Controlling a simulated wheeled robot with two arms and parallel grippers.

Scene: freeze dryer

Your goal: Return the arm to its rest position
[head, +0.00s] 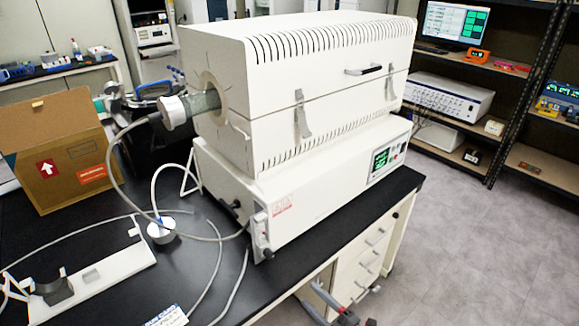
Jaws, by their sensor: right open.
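My right gripper (342,307) shows at the bottom edge of the head view, in front of the bench drawers. Its fingers are spread apart with nothing seen between them. Most of the right arm is below the picture. My left gripper and arm are not in view.
A white tube furnace (300,135) with its lid down stands on the black bench (320,250). A cardboard box (60,150), a white stand (105,275) and loose cables lie to the left. Shelves (515,95) stand at the right. The grey floor (470,250) is clear.

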